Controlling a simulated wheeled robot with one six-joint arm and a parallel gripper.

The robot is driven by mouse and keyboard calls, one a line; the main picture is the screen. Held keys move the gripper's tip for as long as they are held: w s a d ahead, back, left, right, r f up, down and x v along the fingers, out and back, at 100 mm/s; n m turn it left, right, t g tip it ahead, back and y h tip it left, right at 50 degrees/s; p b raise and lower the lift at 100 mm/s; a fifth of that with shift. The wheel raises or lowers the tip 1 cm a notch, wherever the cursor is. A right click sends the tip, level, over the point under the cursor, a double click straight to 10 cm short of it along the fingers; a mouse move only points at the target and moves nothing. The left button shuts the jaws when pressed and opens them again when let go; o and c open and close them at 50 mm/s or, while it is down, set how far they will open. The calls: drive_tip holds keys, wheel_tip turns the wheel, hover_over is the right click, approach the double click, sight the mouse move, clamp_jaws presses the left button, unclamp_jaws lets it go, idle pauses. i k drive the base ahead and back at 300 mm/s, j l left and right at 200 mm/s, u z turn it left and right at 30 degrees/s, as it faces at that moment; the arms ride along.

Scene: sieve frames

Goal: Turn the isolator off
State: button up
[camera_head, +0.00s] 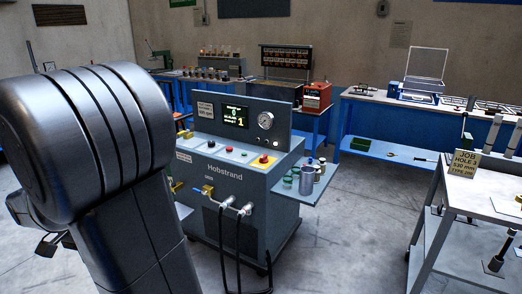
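A grey machine marked Hobstrand (226,205) stands on the floor in the middle. Its sloped panel holds a red knob on a yellow plate (263,160), a red button (229,147) and several smaller controls. A yellow lever (207,190) sits on the front at the hose fittings. No label reading isolator is legible, so I cannot tell which control it is. The yellow-plated knob's setting is too small to read. A lit display (235,116) shows a yellow 1. My arm fills the left and hides part of the machine's left side.
A side shelf with metal cans and green pots (307,178) juts from the machine's right. Black hoses (239,245) hang in front. A grey trolley (482,192) with a job sign (464,161) stands at right. Blue benches line the back. Floor between machine and trolley (350,235) is clear.

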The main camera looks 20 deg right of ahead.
sight(263, 159)
drive_tip(key=i+l+z, duration=0.15)
drive_tip(key=i+l, duration=0.25)
drive_tip(key=i+l+z, duration=0.15)
drive_tip(key=i+l, duration=0.15)
drive_tip(key=i, duration=0.2)
drive_tip(key=i+l+z, duration=0.15)
drive_tip(key=i, duration=0.35)
drive_tip(key=i+l+z, duration=0.15)
drive_tip(key=i+l, duration=0.15)
drive_tip(key=i, duration=0.2)
drive_tip(key=i+l+z, duration=0.15)
drive_tip(key=i, duration=0.35)
